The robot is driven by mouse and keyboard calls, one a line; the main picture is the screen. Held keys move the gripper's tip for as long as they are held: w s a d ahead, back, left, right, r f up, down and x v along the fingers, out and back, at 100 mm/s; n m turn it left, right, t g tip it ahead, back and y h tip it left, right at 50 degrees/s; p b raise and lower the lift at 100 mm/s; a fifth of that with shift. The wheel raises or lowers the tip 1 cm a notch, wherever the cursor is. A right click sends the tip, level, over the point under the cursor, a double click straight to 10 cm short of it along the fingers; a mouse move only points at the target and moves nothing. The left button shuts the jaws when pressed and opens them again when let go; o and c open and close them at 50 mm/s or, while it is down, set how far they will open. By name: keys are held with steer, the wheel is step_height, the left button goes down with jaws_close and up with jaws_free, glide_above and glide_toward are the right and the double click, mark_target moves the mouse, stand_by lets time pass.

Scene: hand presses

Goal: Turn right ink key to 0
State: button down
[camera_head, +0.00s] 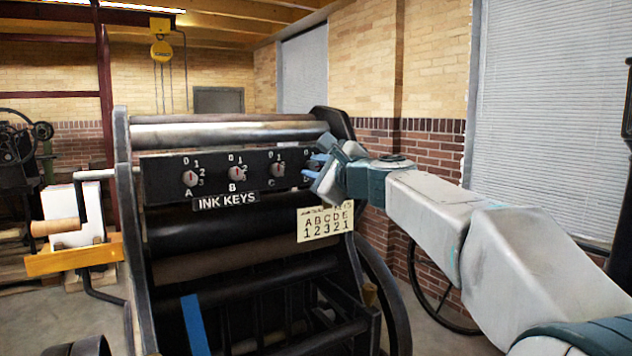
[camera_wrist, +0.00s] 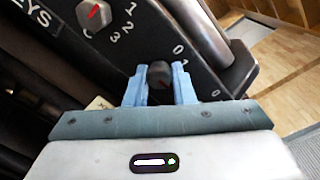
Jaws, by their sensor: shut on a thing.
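The ink key panel (camera_head: 222,178) is a black strip across the press with a row of round keys. The keys lettered A (camera_head: 190,178), B (camera_head: 236,173) and C (camera_head: 277,170) have red pointer marks and printed numbers. My gripper (camera_head: 314,170) is at the panel's right end and mostly hides the right ink key there. In the wrist view the right ink key (camera_wrist: 159,74) is a dark knob between my two blue fingertips, which are shut on it. A 0 and a 1 show beside it. I cannot tell where its pointer stands.
The press's black side frame (camera_head: 335,123) rises close to my gripper. A wooden-handled crank (camera_head: 62,226) is on the left. Open floor lies to the right of the press.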

steer(key=n+b, duration=0.2)
steer(key=n, duration=0.1)
steer(key=shift+f+n+b, duration=0.2)
steer(key=shift+n+b, duration=0.1)
steer(key=shift+b, duration=0.05)
steer(key=n+b, duration=0.3)
steer(key=n, duration=0.1)
steer(key=n+b, duration=0.3)
steer(key=n, duration=0.1)
steer(key=shift+n+h, duration=0.3)
steer(key=shift+r+n+b, duration=0.15)
steer(key=shift+n+b, duration=0.75)
steer(key=shift+n, duration=1)
steer(key=c, duration=1.2)
jaws_free()
steer(key=shift+c, duration=0.2)
steer(key=shift+r, duration=0.1)
